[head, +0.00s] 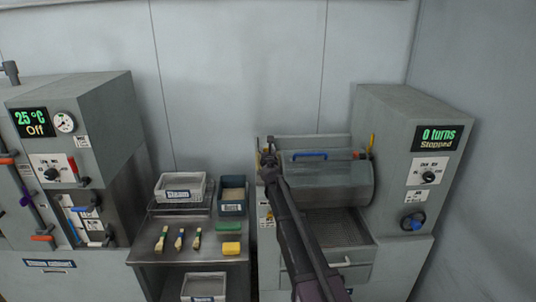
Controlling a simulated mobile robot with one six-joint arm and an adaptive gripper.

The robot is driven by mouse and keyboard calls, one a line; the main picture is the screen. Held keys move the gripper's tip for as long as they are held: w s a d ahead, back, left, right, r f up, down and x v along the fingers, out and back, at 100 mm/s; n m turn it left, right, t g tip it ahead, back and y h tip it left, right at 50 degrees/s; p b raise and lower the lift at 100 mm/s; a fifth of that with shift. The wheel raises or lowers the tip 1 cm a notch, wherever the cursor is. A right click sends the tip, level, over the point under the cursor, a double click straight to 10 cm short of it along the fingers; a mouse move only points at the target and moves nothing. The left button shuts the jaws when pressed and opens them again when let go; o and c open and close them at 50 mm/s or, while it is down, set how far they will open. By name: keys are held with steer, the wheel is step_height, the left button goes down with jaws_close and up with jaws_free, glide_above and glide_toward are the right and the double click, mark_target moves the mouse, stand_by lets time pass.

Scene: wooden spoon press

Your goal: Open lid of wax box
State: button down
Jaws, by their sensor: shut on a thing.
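My gripper (267,158) is at the upper left end of the grey drum (330,180) of the right-hand machine. It is shut on a small part there, which the fingers mostly hide. A yellow upright piece (371,143) shows at the drum's right end. A blue handle (310,155) lies along the drum's top, to the right of my gripper. No label that I can read marks the wax box, and I cannot tell which part is its lid.
The machine's display (440,135) reads 0 turns, Stopped. The steel side table (175,257) holds a white tray (181,187), several brushes (179,239), a green block (229,227) and a yellow sponge (231,248). An oven-like cabinet (95,100) stands at the left. My arm crosses the machine's front.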

steer(key=shift+w, duration=1.55)
steer(key=shift+c, duration=1)
jaws_free()
steer(key=shift+s, duration=0.15)
steer(key=s, duration=1.1)
steer(key=shift+s, duration=0.4)
